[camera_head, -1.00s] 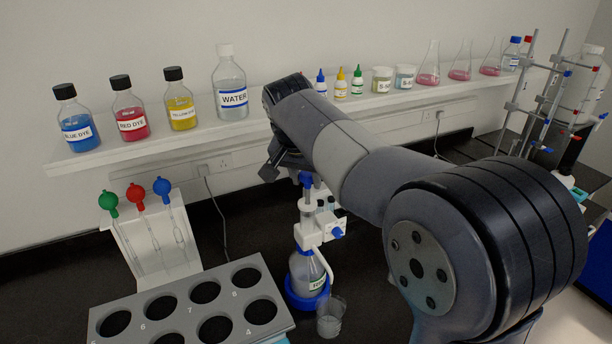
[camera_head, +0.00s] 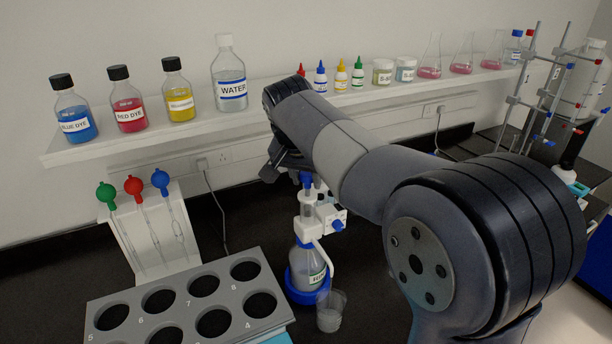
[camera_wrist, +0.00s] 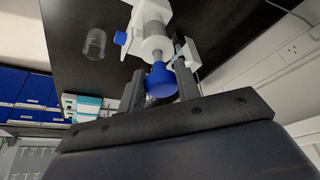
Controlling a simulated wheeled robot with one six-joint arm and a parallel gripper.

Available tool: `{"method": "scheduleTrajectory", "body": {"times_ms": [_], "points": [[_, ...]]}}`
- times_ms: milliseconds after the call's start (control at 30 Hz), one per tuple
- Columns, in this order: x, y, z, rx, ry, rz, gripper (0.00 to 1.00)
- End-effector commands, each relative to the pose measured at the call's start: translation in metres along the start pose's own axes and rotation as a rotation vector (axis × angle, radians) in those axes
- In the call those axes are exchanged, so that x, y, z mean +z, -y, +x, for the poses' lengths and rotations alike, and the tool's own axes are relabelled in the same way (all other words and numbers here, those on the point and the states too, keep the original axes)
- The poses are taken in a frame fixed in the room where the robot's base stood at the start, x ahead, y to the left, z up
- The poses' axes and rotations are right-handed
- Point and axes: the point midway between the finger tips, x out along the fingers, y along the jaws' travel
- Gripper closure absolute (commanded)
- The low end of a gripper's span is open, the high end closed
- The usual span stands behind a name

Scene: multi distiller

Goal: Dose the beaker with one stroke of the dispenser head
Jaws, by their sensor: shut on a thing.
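The dispenser stands upright on its bottle (camera_head: 308,262) with a blue base ring, below my arm. Its white head (camera_head: 312,228) has a spout bending down at the right. My gripper (camera_head: 288,165) is over the top of it, largely hidden behind my arm in the head view. In the wrist view the fingers (camera_wrist: 159,85) are on both sides of the blue plunger knob (camera_wrist: 160,80), shut on it. The clear beaker (camera_head: 330,312) stands just right of the bottle, near the spout, and shows in the wrist view (camera_wrist: 95,43). Whether it holds liquid is unclear.
A grey rack with round holes (camera_head: 185,300) stands at the front left, with a pipette stand (camera_head: 130,235) behind it. A wall shelf (camera_head: 210,128) carries dye bottles, a water bottle (camera_head: 230,82) and flasks. Clamp stands (camera_head: 520,90) are at the right.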

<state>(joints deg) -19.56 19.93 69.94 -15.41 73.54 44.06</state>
Motion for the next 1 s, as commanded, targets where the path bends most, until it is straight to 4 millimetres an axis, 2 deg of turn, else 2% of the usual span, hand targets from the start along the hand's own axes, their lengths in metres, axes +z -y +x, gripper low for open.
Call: {"method": "scheduleTrajectory", "body": {"times_ms": [867, 900, 1000], "points": [[0.008, 0.000, 0.019, 0.001, 0.001, 0.000, 0.91], [0.008, 0.000, 0.019, 0.001, 0.001, 0.000, 0.67], [0.008, 0.000, 0.018, 0.001, 0.001, 0.000, 0.59]]}}
